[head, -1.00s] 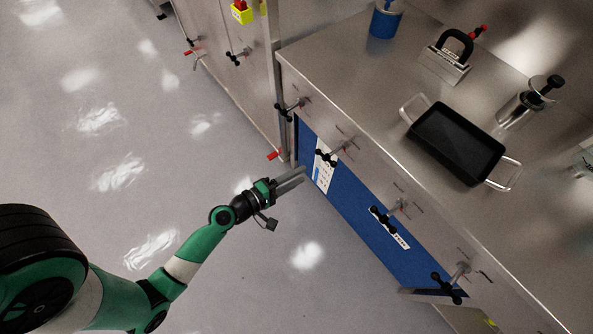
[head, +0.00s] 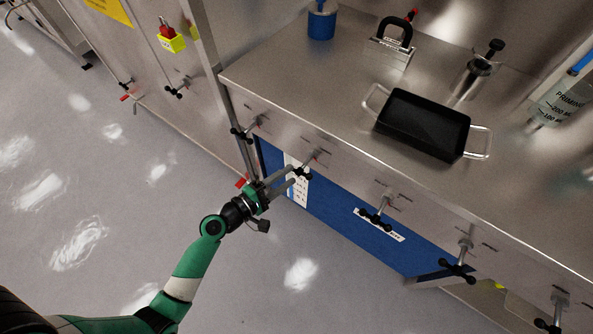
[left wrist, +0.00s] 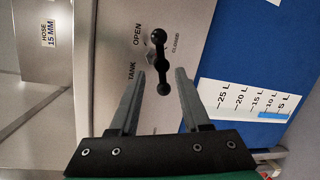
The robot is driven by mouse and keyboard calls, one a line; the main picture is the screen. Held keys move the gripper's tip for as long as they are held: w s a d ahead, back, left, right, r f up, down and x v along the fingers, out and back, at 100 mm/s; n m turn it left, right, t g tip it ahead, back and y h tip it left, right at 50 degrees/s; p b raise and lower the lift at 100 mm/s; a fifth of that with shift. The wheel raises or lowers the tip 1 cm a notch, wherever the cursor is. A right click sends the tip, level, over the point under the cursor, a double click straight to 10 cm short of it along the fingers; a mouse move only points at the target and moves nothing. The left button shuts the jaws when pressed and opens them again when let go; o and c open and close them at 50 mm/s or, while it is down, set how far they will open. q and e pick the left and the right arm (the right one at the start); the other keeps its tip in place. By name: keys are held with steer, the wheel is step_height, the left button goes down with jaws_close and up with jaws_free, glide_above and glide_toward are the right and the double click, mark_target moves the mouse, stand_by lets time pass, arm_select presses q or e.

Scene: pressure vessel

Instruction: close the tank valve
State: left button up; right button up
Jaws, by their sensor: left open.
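The tank valve has a black, knob-ended bar handle (left wrist: 158,62) on a steel panel, beside the printed words TANK, OPEN and CLOSED. In the left wrist view the bar runs roughly up and down, its upper end between OPEN and CLOSED. In the head view its handle (head: 302,172) stands out from the cabinet front. My left gripper (head: 292,177) is open, its fingertips close to the handle. In the left wrist view the gripper's fingers (left wrist: 160,77) lie either side of the handle's lower part, with gaps showing. Whether they reach its depth is unclear. My right gripper is not in view.
Similar black handles (head: 376,217) line the cabinet front on both sides. A blue tank (head: 335,218) with a litre scale sits below. On the steel bench stand a black tray (head: 425,124), a blue cup (head: 322,22) and a metal canister (head: 474,78). The floor left is clear.

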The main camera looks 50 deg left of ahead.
mark_target(298, 171)
arm_select(q)
steer(key=w, duration=0.2)
steer(key=w+d, duration=0.1)
steer(key=w, duration=0.1)
steer(key=shift+f, duration=0.3)
steer(key=shift+w+a, duration=0.15)
steer(key=shift+a, duration=0.1)
steer(key=shift+d+f, duration=0.1)
jaws_close()
